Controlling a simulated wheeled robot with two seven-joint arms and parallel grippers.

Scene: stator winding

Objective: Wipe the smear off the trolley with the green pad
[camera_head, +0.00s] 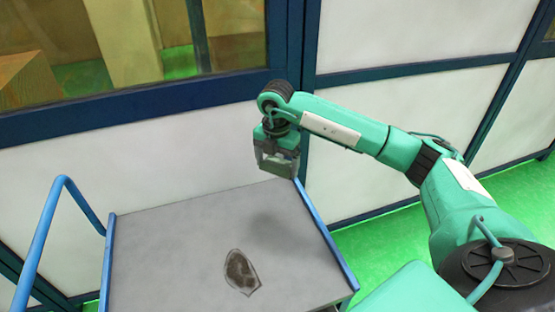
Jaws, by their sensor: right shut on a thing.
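The trolley (170,255) has a flat grey top with blue edge rails. A dark brown smear (241,273) with an irregular outline lies on the top, right of its middle and toward the near side. My right gripper (277,165) points down above the far right part of the trolley top, beyond the smear and a little to its right. It is shut on a flat, dull grey-green piece, which I take to be the green pad (280,168). The pad is raised off the surface, and the fingers partly hide it. My left gripper is not in view.
A blue tubular handle (50,235) rises at the trolley's left end. A white panelled wall with dark blue frames (310,130) and a window stands close behind the trolley. The green floor (385,240) shows at the right. The rest of the trolley top is clear.

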